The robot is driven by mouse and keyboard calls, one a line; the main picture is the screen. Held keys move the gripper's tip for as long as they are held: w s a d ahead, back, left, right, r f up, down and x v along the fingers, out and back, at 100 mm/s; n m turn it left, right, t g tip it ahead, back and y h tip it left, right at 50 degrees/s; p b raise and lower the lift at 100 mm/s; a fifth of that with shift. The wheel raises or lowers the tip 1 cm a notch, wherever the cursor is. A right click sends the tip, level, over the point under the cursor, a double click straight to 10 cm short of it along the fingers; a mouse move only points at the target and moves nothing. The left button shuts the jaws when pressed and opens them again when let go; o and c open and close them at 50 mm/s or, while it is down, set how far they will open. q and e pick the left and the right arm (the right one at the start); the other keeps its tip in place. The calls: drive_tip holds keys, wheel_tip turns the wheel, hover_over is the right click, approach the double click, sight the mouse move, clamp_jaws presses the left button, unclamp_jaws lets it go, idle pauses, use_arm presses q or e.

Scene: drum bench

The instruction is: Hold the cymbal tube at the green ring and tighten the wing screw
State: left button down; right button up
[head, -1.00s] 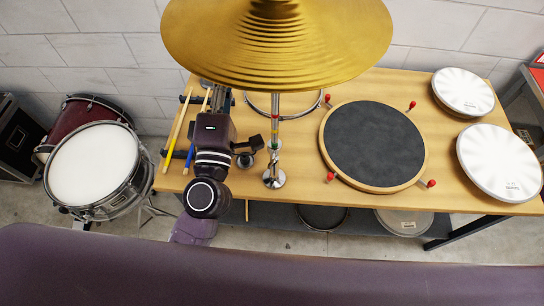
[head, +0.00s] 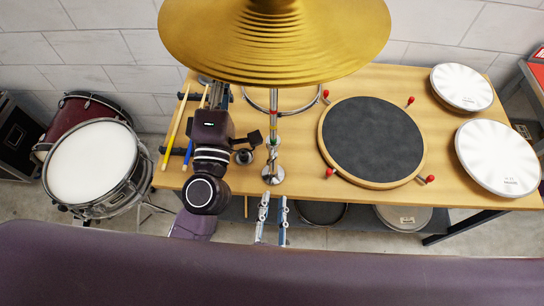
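The brass cymbal (head: 275,45) fills the top centre of the head view, above the bench. Its upright metal tube (head: 274,125) comes down below it to a round metal foot near the bench's front edge. Small coloured bands, green among them, show on the tube. I cannot make out the wing screw clearly. My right gripper (head: 274,198) is in front of the bench edge, below the tube's foot in the picture. Its two pale fingers are apart with nothing between them. My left gripper (head: 222,97) points away, left of the tube, partly under the cymbal; its fingertips are hidden.
A dark round practice pad (head: 373,142) with red knobs lies right of the tube. White drum heads (head: 499,160) lie at the bench's right end. Drumsticks (head: 176,130) lie at its left end.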

sight(272, 163)
drive_tip(key=shift+n+t, duration=0.3)
drive_tip(key=shift+t, duration=0.3)
drive_tip(key=w+r, duration=0.1)
drive_tip(key=w, duration=0.3)
drive_tip(key=w+a+r, duration=0.1)
drive_tip(key=w, duration=0.2)
drive_tip(key=w+r, duration=0.1)
drive_tip(key=w, duration=0.3)
drive_tip(key=shift+w+a+r, duration=0.15)
drive_tip(key=shift+w+r, duration=0.2)
drive_tip(key=shift+c, duration=0.5)
clamp_jaws()
